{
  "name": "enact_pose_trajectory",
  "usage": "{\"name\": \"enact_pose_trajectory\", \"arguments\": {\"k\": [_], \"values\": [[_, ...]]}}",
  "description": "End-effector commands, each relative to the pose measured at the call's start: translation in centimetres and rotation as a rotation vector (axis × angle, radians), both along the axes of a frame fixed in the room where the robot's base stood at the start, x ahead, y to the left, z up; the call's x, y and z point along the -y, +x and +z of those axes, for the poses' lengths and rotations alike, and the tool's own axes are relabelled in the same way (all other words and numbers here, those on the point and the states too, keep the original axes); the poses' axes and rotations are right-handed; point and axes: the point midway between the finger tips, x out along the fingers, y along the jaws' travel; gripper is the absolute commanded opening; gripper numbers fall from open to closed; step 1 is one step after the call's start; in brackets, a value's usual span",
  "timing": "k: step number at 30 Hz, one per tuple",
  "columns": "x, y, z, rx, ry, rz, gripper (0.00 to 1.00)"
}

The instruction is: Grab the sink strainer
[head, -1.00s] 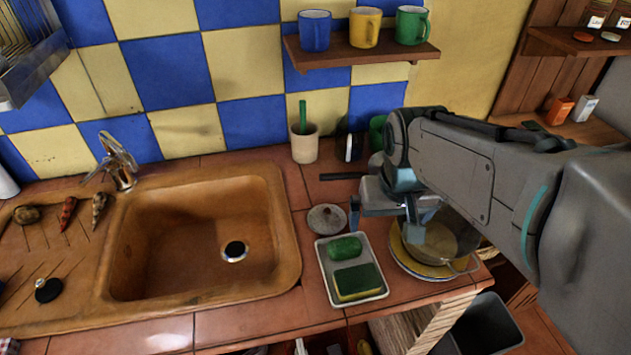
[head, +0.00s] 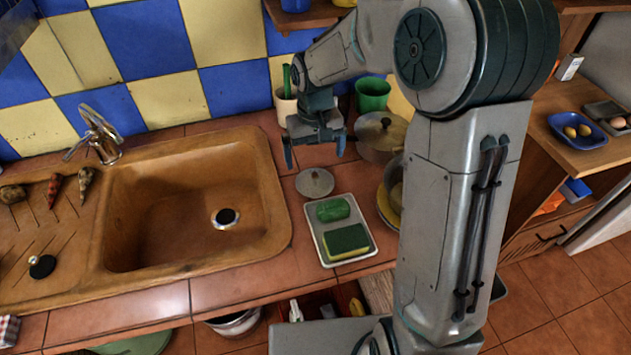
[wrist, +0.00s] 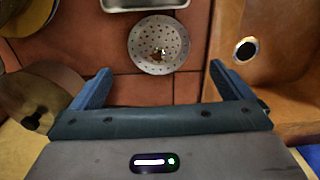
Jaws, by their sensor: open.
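The sink strainer (head: 315,182) is a small round grey disc with a knob, lying on the tiled counter between the sink and the sponge tray. In the wrist view the strainer (wrist: 150,38) shows its holes, just beyond the fingertips and roughly centred between them. My gripper (head: 315,156) is open and empty, fingers pointing down, behind the strainer on its wall side in the head view. The gripper's two blue fingers (wrist: 158,72) are wide apart in the wrist view. Nothing is between them, and the exact height above the counter is hard to tell.
The brown sink (head: 180,205) is left of the strainer. A white tray (head: 328,258) with a green soap and a sponge is close in front. A lidded pot (head: 380,140), a green cup (head: 372,94) and a beige utensil cup (head: 286,107) stand close around my gripper.

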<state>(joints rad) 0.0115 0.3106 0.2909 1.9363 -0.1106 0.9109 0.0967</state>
Motion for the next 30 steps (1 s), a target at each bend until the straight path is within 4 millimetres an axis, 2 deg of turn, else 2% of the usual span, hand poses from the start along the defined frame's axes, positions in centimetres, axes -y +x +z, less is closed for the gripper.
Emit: {"name": "enact_pose_trajectory", "arguments": {"k": [1,4,13,21,30], "values": [[0.0,-0.1,-1.1,-0.005,0.000,0.000,0.99],[0.0,-0.1,-2.7,-0.004,-0.001,0.001,0.99],[0.1,0.1,-4.8,-0.001,0.000,0.000,0.99],[0.1,0.5,-8.4,-0.002,0.001,0.001,0.99],[0.0,0.5,-9.1,0.002,0.000,0.001,0.99]]}}
